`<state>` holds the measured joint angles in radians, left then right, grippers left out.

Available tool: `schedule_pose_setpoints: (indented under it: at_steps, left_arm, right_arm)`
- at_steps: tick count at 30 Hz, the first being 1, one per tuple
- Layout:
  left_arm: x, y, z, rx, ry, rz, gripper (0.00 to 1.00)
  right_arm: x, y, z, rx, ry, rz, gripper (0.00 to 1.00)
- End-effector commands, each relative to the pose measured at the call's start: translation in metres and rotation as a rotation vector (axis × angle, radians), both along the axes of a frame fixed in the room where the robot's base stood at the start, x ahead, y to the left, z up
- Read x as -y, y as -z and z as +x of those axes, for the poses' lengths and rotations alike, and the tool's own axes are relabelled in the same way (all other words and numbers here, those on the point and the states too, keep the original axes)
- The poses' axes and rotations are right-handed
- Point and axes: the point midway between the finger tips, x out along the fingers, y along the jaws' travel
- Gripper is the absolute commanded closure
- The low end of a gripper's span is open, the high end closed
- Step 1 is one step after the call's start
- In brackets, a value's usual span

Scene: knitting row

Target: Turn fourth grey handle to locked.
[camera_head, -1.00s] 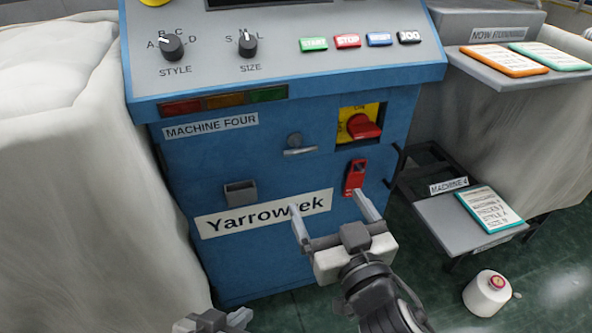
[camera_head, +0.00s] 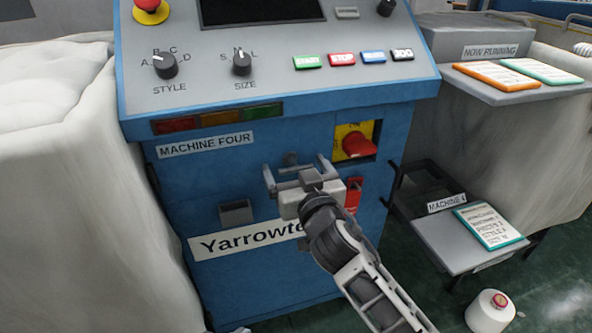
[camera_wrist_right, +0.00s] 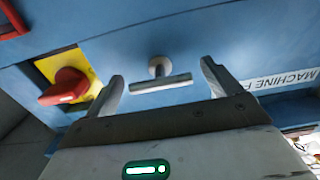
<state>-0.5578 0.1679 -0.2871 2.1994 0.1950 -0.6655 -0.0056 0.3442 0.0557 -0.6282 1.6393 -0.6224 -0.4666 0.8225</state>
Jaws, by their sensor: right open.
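The grey handle is a T-shaped metal bar on a short stem on the blue front of machine four. In the right wrist view the handle (camera_wrist_right: 160,84) lies nearly level between my two fingertips, with gaps on both sides. In the head view my right gripper (camera_head: 303,175) is in front of it and hides most of it; a grey round part (camera_head: 290,159) shows above. My right gripper, also in the wrist view (camera_wrist_right: 165,80), is open and empty. No locked mark is readable.
A red switch on a yellow plate (camera_head: 356,143) sits right of the handle. A red latch (camera_head: 353,194) is just below it, partly behind my gripper. A small grey box (camera_head: 236,212) juts out at left. A step shelf (camera_head: 440,240) stands at right.

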Motion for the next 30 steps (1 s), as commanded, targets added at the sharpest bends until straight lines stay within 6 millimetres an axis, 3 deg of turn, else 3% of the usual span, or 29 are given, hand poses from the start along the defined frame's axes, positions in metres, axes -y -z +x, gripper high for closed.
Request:
schedule_pose_setpoints:
  at_steps: [8, 12, 13, 23, 30]
  left_arm:
    - [0.0013, 0.0006, -0.0021, -0.002, 0.004, -0.001, 1.00]
    - [0.0014, 0.0013, -0.0032, -0.005, 0.005, -0.001, 1.00]
    - [0.0014, 0.0015, -0.0033, -0.005, 0.005, -0.001, 1.00]
    - [0.0013, 0.0002, -0.0040, -0.008, 0.006, 0.000, 1.00]
    - [-0.0019, 0.0023, -0.0064, -0.037, 0.006, 0.015, 1.00]
  right_arm:
    - [-0.0007, -0.0003, 0.0013, 0.000, -0.001, 0.000, 0.10]
    - [-0.0007, -0.0002, 0.0011, 0.000, 0.000, 0.000, 0.46]
    - [-0.0007, -0.0002, 0.0011, 0.000, -0.001, 0.000, 0.50]
    - [-0.0007, -0.0006, 0.0008, 0.010, -0.001, -0.031, 0.49]
    - [-0.0007, -0.0011, 0.0006, 0.048, -0.001, -0.154, 0.49]
